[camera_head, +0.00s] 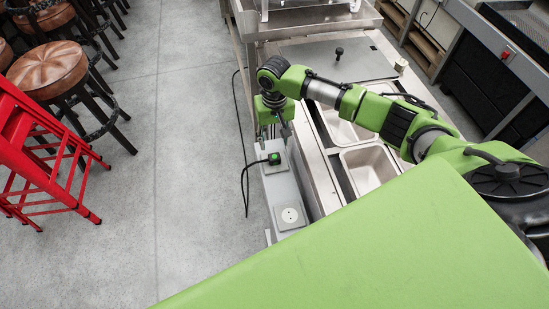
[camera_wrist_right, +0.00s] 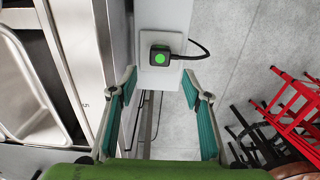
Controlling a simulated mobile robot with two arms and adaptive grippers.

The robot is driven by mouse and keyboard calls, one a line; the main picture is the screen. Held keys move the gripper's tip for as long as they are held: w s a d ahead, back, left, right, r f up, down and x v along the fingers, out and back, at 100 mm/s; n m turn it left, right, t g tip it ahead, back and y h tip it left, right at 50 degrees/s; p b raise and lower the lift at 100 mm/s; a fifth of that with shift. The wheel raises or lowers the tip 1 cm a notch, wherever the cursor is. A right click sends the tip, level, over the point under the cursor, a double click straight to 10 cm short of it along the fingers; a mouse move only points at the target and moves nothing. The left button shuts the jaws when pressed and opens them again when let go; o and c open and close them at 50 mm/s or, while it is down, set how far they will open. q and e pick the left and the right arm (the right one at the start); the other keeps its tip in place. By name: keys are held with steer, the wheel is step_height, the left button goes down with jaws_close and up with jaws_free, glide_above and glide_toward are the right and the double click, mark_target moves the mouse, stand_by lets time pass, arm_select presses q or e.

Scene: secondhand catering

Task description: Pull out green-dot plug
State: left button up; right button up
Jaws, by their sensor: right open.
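The green-dot plug (camera_head: 274,158) is a black plug with a green dot on top, seated in a socket on the narrow grey rail beside the steel counter. It also shows in the right wrist view (camera_wrist_right: 159,56), with its black cord leaving to the right. My right gripper (camera_head: 272,132) is just beyond the plug in the head view. In the right wrist view the right gripper (camera_wrist_right: 160,78) has its two teal-padded fingers spread apart with nothing between them, and the plug lies ahead, past the fingertips. My left gripper is not in view.
An empty socket (camera_head: 289,215) sits nearer on the same rail. The steel counter with sunken pans (camera_head: 369,168) stands right of the rail. The floor (camera_head: 170,130) between is clear.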

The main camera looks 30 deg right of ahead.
mark_target(274, 156)
steer(key=shift+f+b, duration=2.65)
steer(key=shift+b, duration=0.4)
steer(key=shift+f, duration=0.3)
steer(key=shift+f+b, duration=0.3)
steer(key=shift+f, duration=1.25)
steer(key=shift+p, duration=0.55)
steer(key=shift+p, duration=0.45)
